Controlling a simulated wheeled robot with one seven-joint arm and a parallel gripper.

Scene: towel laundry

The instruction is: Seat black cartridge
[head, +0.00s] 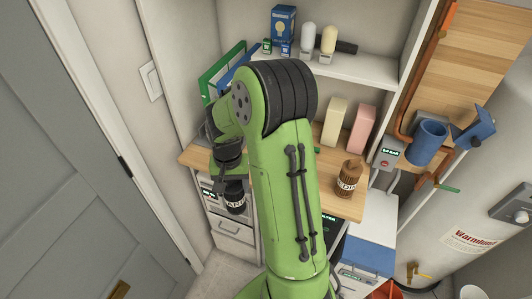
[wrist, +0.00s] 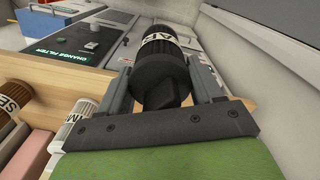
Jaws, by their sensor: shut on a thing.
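The black cartridge (wrist: 160,68) is ribbed, with a white label band partly reading "AR". My gripper (wrist: 163,84) is shut on it, one finger on each side. In the head view the black cartridge (head: 235,199) hangs below my gripper (head: 229,168), beside the left end of the wooden shelf and in front of the grey unit (head: 232,230). In the wrist view its far end points at a grey panel. I cannot tell whether that end touches the panel or enters a socket.
A machine display reads "CHANGE FILTER" (wrist: 62,52). A brown labelled cartridge (head: 349,180) stands on the wooden shelf (head: 330,204), with cream (head: 333,121) and pink (head: 361,128) boxes behind. A white cartridge (wrist: 84,116) is near my gripper. A wall rises on the right of the wrist view.

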